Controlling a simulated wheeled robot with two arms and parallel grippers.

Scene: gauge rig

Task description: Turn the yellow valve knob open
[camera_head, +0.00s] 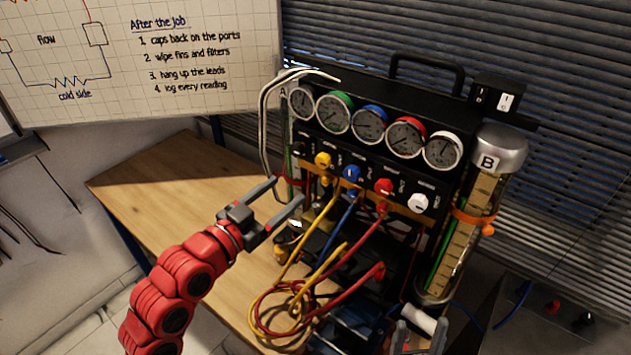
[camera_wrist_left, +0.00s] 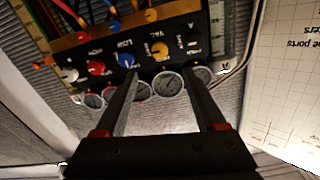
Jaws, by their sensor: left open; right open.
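In the left wrist view, which is upside down, the yellow knob (camera_wrist_left: 160,50) shows just beyond and between my fingertips. My left gripper (camera_head: 289,191) is open and empty, to the left of and below the knob, apart from it. Its two fingers also show in the left wrist view (camera_wrist_left: 159,73). My right gripper (camera_head: 420,328) is open at the bottom edge, partly cut off. Which way the knob is turned is hard to tell.
Blue (camera_head: 351,173), red (camera_head: 383,187) and white (camera_head: 418,202) knobs sit beside the yellow one. A clear cylinder marked B (camera_head: 462,230) stands right. The wooden table (camera_head: 150,185) is bare at left.

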